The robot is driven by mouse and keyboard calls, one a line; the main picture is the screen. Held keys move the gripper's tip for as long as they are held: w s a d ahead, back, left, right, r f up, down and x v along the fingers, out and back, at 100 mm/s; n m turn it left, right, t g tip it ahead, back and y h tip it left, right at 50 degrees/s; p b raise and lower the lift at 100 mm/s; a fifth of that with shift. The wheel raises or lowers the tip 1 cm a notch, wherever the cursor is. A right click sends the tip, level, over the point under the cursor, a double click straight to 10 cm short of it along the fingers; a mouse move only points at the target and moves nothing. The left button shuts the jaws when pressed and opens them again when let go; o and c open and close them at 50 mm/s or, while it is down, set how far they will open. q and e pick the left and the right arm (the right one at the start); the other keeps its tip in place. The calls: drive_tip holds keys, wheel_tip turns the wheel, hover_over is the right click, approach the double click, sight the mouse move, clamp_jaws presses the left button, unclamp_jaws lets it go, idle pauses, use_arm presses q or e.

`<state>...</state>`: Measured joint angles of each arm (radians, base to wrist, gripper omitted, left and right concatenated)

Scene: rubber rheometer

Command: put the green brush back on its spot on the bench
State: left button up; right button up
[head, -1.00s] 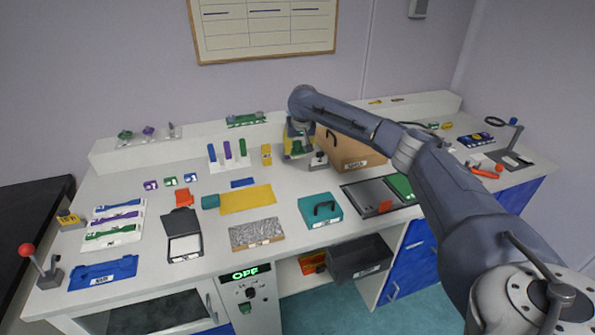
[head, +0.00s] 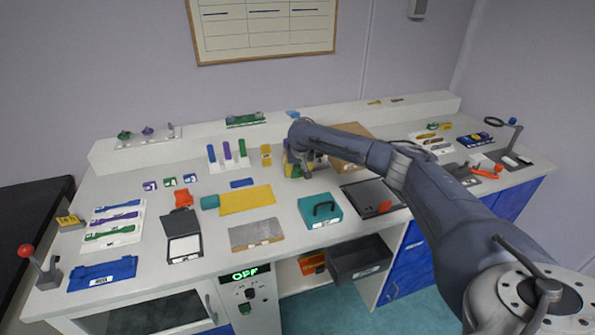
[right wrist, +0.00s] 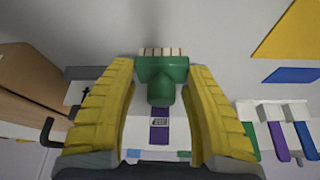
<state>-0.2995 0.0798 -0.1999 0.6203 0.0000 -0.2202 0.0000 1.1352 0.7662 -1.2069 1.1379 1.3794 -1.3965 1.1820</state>
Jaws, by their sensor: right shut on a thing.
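The green brush (right wrist: 160,75), with a pale bristle edge, is between the yellow fingers of my right gripper (right wrist: 160,68) in the right wrist view. The fingers are shut on it. In the head view my right gripper (head: 298,172) is at the back middle of the white bench (head: 285,205), in front of the raised back ledge, and my arm and fingers largely hide the brush. Whether the brush touches the bench cannot be told. The brush's spot cannot be made out. My left gripper is not in view.
A brown box (head: 352,135) stands just right of my gripper, partly behind my arm. A small yellow block (head: 266,155) and several coloured upright pieces stand to its left. A yellow mat (head: 247,200), a grey plate (head: 257,235) and a teal case (head: 320,210) lie in front.

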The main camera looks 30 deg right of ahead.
idle(0.3)
drive_tip(key=o, duration=1.2)
drive_tip(key=shift+f, duration=0.1)
drive_tip(key=v, duration=1.2)
